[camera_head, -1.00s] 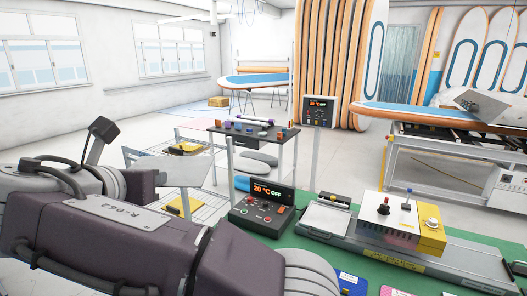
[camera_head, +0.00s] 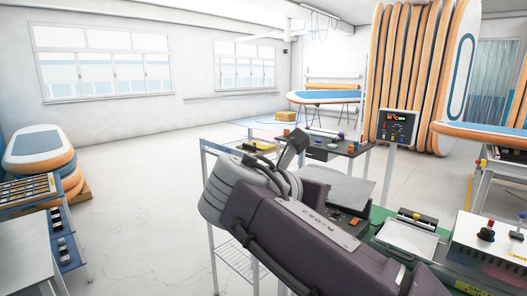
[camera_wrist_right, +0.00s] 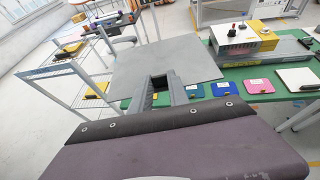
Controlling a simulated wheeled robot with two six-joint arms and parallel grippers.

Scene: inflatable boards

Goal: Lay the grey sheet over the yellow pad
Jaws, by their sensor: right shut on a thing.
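The grey sheet (camera_wrist_right: 165,60) is a flat, stiff-looking rectangle. In the right wrist view my right gripper (camera_wrist_right: 164,84) is shut on its near edge and holds it out flat in front. In the head view the sheet (camera_head: 350,190) shows beyond my right arm, which hides the gripper. My left gripper is not in view.
Blue (camera_wrist_right: 222,88) and pink (camera_wrist_right: 259,86) pads lie in a row on the green bench (camera_wrist_right: 240,76). A control box (camera_wrist_right: 240,40) stands behind them. A wire cart (camera_head: 236,222) with yellow items stands left of the bench. Open floor (camera_head: 140,220) lies further left.

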